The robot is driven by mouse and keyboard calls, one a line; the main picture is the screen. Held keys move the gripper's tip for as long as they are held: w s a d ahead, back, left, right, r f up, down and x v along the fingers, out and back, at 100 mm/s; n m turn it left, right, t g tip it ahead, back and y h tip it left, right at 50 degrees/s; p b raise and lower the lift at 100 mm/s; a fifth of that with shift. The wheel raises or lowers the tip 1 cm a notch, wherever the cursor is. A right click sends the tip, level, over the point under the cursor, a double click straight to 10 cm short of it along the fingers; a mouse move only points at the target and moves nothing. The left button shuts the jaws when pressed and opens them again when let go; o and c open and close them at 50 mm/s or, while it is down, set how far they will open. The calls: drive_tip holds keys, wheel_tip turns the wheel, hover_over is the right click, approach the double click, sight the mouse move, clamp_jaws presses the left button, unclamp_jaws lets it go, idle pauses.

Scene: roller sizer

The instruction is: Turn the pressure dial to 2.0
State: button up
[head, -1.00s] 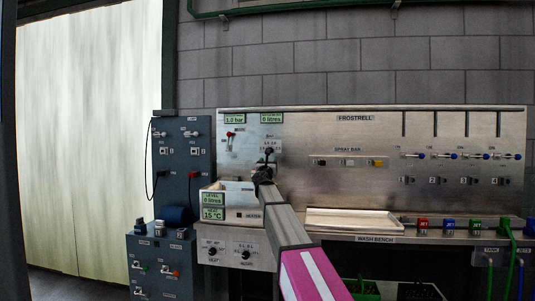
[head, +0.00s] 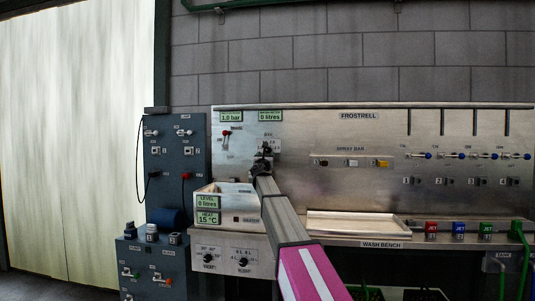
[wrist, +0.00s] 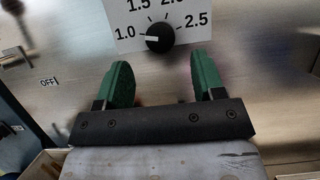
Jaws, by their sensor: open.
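The pressure dial (wrist: 160,38) is a round black knob on a white scale plate in the wrist view. Its white pointer line points left, at the 1.0 mark; 2.5 is on the right and the top numbers are partly cut off. My gripper (wrist: 163,82) is open, its two green fingers apart below the dial on either side, with nothing between them. In the head view my gripper (head: 263,160) is in front of the panel and largely hides the dial. The green pressure display (head: 231,117) reads 1.0 bar.
A red-handled switch (head: 226,133) is left of the dial. Spray bar buttons (head: 352,162) and a row of valves are to the right. A dark blue cabinet (head: 175,175) stands at left.

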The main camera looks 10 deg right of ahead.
sight(268, 151)
drive_tip(key=x, duration=0.5)
drive_tip(key=c, duration=0.9)
drive_tip(key=shift+c, duration=0.2)
